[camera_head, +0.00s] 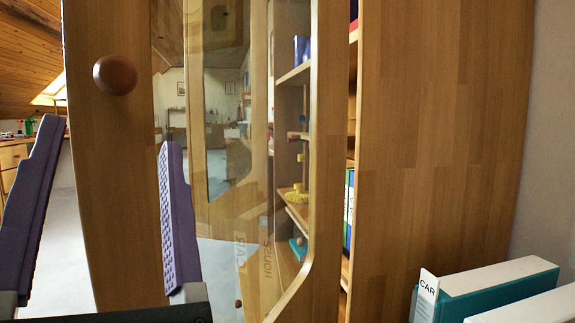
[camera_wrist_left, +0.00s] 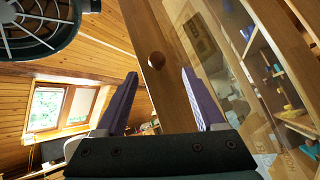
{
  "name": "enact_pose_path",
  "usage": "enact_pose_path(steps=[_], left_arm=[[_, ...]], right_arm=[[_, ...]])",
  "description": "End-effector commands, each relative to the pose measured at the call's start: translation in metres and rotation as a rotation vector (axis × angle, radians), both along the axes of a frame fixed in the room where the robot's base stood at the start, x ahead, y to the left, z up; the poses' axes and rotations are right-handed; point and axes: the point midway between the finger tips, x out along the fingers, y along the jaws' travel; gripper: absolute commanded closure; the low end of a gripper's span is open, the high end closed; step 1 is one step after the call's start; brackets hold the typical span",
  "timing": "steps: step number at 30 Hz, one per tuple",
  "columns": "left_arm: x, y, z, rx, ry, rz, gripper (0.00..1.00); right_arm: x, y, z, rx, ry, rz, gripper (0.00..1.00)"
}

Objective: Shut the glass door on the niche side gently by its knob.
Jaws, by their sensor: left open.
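The glass door (camera_head: 112,200) stands open, a wooden frame around a clear pane, with shelves visible through and behind it. Its round brown knob (camera_head: 115,75) is on the wooden stile at the upper left of the head view. My left gripper (camera_head: 108,135) is open and empty, its two purple fingers apart, appearing below the knob in the head view. In the left wrist view the knob (camera_wrist_left: 156,60) lies ahead between and beyond the fingertips of the left gripper (camera_wrist_left: 158,72), apparently not touched. My right gripper is not in view.
A plain wooden panel (camera_head: 440,130) fills the right of the head view. White and teal binders (camera_head: 500,290) stand at the lower right. Shelves with small items (camera_head: 298,198) are behind the glass. A dark round fan-like object (camera_wrist_left: 40,22) is at the wrist view's upper left.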

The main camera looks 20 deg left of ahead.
Motion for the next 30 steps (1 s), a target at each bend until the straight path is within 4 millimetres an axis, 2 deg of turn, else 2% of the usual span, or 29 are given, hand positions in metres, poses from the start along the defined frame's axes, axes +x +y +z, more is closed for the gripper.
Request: enact_pose_path(steps=[1, 4, 18, 30], left_arm=[[-0.001, 0.002, -0.006, -0.013, -0.012, 0.004, 0.29], [0.001, 0.006, 0.000, -0.023, -0.022, 0.008, 0.29], [0.043, 0.045, 0.056, -0.019, -0.019, 0.008, 0.29], [0.051, 0.052, 0.064, -0.019, -0.017, 0.007, 0.29]], right_arm=[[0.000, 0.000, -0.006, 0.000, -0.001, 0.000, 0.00], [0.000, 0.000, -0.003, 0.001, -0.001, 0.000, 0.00], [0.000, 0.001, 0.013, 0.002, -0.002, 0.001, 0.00], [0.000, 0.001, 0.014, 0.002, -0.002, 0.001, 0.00]])
